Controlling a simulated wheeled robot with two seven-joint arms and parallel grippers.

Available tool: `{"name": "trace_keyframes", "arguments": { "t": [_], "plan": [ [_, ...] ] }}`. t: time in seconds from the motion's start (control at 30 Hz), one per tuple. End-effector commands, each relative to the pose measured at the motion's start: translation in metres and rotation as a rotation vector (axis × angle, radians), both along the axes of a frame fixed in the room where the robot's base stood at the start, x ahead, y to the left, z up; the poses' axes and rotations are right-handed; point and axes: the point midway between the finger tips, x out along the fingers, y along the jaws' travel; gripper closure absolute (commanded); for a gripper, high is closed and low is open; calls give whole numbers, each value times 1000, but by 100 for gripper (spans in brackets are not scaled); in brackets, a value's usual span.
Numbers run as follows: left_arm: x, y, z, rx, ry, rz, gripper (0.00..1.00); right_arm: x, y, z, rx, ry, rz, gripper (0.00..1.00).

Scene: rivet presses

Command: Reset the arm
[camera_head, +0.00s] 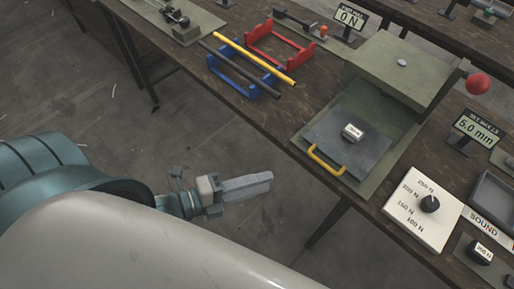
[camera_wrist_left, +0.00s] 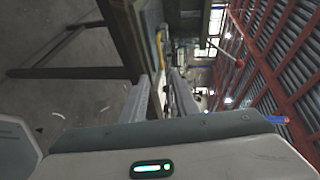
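My left arm (camera_head: 75,180) comes in from the left in the head view. Its left gripper (camera_head: 258,186) hangs over the floor in front of the table, apart from everything and empty. In the head view its fingers overlap and look like one grey bar. In the left wrist view the two fingers of the left gripper (camera_wrist_left: 160,92) stand apart with a gap and nothing between them. My right gripper is in neither view.
The dark wooden table (camera_head: 270,118) carries a green press (camera_head: 395,70) with a red ball knob (camera_head: 477,83) and yellow handle (camera_head: 326,160). A white dial panel (camera_head: 420,209), a "5.0 mm" display (camera_head: 478,128) and blue and red racks (camera_head: 280,42) stand there. Floor left of it is clear.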

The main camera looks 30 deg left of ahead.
Motion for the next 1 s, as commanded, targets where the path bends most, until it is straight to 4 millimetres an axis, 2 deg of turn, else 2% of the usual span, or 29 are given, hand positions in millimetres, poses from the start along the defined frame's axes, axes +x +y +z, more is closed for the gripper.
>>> {"name": "trace_keyframes", "arguments": {
  "t": [0.73,0.87,0.97,1.0],
  "plan": [
    [0,3,-4,-1,8,7,72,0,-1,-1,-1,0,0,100],
    [7,10,-25,-3,46,38,72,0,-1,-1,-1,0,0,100],
    [15,22,-57,-10,105,87,72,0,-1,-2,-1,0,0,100],
    [19,29,-74,-15,136,114,72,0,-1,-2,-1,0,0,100]
  ]
}}
